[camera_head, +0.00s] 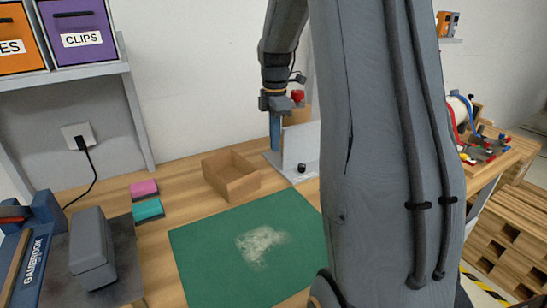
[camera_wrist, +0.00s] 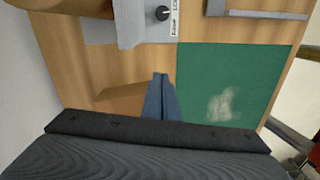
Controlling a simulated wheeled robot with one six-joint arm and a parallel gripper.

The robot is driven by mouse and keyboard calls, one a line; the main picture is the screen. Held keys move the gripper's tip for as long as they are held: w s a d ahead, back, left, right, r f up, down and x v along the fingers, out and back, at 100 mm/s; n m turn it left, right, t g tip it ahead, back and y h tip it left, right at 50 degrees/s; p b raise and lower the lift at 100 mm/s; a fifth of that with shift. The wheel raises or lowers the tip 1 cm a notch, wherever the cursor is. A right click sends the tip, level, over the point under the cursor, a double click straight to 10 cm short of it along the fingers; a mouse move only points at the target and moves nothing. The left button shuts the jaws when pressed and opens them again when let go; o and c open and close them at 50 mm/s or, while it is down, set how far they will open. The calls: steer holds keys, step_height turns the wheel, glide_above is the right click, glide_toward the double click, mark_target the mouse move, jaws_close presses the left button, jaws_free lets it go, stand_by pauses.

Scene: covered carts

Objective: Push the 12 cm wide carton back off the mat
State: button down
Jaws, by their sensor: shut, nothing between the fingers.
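The carton (camera_head: 231,178) is an open-topped brown cardboard box. In the head view it sits on the wooden bench at the back edge of the green mat (camera_head: 200,255); I cannot tell whether its near corner touches the mat. In the wrist view a brown piece that looks like the carton (camera_wrist: 125,97) shows beside my fingers, mostly hidden. My gripper (camera_head: 275,146) points down, shut and empty, to the right of the carton in the head view. Its blue fingers also show in the wrist view (camera_wrist: 160,76). The mat (camera_wrist: 235,65) lies to their right there.
A grey-white fixture with a black knob (camera_head: 301,167) stands right of the carton. A pink block (camera_head: 144,188) and a teal block (camera_head: 148,209) lie to its left. A pale dusty patch marks the otherwise bare mat. My arm hides the mat's right side.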

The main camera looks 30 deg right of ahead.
steer(key=r, duration=0.2)
steer(key=m+b, duration=0.2)
steer(key=m, duration=2.4)
glide_toward(233, 152)
steer(key=w+d+f, duration=0.2)
steer(key=w+d, duration=0.3)
steer(key=f+p, duration=0.1)
steer(key=f, duration=0.2)
steer(key=f+p, duration=0.1)
steer(key=f, duration=0.2)
steer(key=f+p, duration=0.1)
steer(key=f, duration=0.2)
steer(key=shift+s+a, duration=0.1)
steer(key=shift+a, duration=0.15)
steer(key=shift+s+a+p, duration=0.9)
steer(key=shift+a+p, duration=0.2)
steer(key=shift+a, duration=0.05)
steer(key=shift+s+a+f, duration=0.25)
steer(key=shift+s+a, duration=0.05)
steer(key=shift+a, duration=0.1)
steer(key=shift+a, duration=0.1)
